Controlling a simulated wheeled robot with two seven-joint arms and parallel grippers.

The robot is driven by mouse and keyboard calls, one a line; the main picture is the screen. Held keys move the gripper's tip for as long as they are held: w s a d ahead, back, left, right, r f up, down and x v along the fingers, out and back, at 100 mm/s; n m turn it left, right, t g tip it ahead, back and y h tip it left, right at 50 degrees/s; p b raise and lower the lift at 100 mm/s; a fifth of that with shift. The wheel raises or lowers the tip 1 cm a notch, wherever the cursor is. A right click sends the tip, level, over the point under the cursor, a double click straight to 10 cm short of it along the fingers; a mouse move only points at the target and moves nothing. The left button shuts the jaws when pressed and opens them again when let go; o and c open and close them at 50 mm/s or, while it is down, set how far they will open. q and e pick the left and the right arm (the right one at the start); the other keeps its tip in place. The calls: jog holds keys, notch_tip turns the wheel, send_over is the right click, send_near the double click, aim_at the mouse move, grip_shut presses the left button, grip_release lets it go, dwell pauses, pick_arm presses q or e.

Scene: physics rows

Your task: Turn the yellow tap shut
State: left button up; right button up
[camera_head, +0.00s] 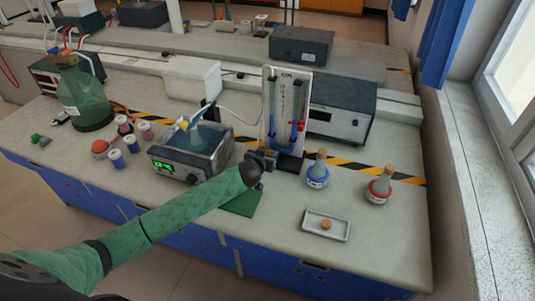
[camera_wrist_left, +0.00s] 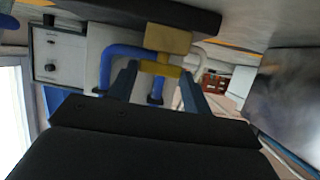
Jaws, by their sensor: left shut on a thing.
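The yellow tap (camera_wrist_left: 168,39) shows close up in the left wrist view, with its narrow yellow bar between my two fingers. My left gripper (camera_wrist_left: 159,71) is shut on this bar. In the head view my left gripper (camera_head: 266,158) is at the lower left of the upright panel (camera_head: 287,100) with blue tubes. There the gripper and wrist mostly hide the tap. Blue tubing (camera_wrist_left: 119,52) runs beside the tap in the wrist view. My right gripper is not in view.
A water bath (camera_head: 190,152) with a green display stands left of the gripper. Two corked flasks (camera_head: 317,172) (camera_head: 380,187) and a small tray (camera_head: 326,226) are to the right. A grey instrument (camera_head: 340,110) stands behind.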

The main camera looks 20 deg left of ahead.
pick_arm(q)
jog(key=shift+a, duration=0.1)
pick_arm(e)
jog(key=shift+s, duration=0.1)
pick_arm(q)
jog(key=shift+a+r+m+h+p, duration=0.1)
jog(key=shift+a+m+h+p, duration=0.15)
jog(key=shift+m+h, duration=0.85)
jog(key=shift+h, duration=0.1)
jog(key=shift+m+g+h+p, duration=0.3)
jog(key=shift+h, duration=0.1)
jog(key=shift+w+a+m+g+h+p, duration=0.15)
jog(key=shift+m+g+h+p, duration=0.2)
jog(key=shift+m+h, duration=0.4)
jog(key=shift+w+a+m+g+h+p, duration=0.1)
jog(key=shift+m+g+h+p, duration=0.2)
jog(key=shift+m+h, duration=0.4)
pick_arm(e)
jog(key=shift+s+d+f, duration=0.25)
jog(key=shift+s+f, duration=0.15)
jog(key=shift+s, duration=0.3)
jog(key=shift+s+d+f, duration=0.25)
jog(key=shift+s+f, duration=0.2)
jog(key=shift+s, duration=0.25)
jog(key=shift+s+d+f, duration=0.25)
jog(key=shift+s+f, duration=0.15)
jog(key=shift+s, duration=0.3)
